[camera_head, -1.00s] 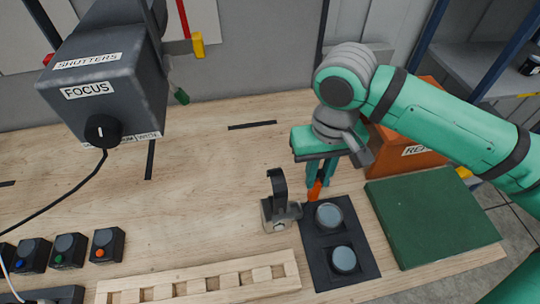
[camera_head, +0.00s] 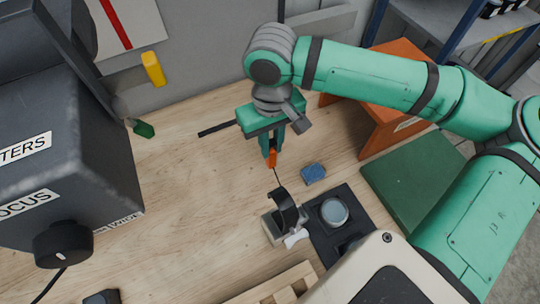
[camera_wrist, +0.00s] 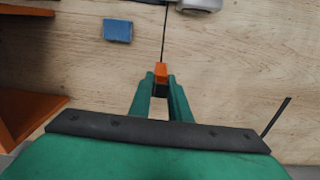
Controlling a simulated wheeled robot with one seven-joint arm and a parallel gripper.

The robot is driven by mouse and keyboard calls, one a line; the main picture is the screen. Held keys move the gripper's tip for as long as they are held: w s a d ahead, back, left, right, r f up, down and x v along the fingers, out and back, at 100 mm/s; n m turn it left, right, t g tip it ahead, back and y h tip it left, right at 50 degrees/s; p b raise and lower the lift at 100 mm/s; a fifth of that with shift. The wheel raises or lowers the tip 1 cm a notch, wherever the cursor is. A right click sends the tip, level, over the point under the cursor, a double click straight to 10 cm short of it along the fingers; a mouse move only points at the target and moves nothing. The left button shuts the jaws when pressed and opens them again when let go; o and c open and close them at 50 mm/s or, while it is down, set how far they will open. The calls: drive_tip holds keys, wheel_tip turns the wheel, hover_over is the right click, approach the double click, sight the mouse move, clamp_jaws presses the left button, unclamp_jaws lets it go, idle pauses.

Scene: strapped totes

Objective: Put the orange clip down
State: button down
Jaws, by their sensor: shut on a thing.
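The orange clip (camera_head: 272,157) is between the fingertips of my gripper (camera_head: 271,150), over the wooden table. In the wrist view the clip (camera_wrist: 162,71) shows as a small orange block at the tips of my green fingers (camera_wrist: 161,85). A thin dark line runs from the clip toward the black curved holder (camera_head: 285,207). My gripper is shut on the clip. I cannot tell whether the clip touches the table.
A blue block (camera_head: 313,173) lies to the right of the clip, and it also shows in the wrist view (camera_wrist: 117,31). A black tray with a round lens (camera_head: 334,211), a green mat (camera_head: 412,178) and an orange bin (camera_head: 385,115) stand to the right.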

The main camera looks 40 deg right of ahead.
sight(272, 149)
wheel_tip(272, 149, down, 5)
drive_tip(key=shift+s+d, duration=0.1)
drive_tip(key=shift+s, duration=0.1)
drive_tip(key=shift+f, duration=0.1)
drive_tip(key=c, duration=1.6)
unclamp_jaws()
drive_tip(key=shift+c, duration=0.2)
drive_tip(key=shift+w, duration=0.1)
drive_tip(key=shift+r, duration=0.5)
wheel_tip(272, 149, up, 11)
drive_tip(key=shift+r, duration=0.1)
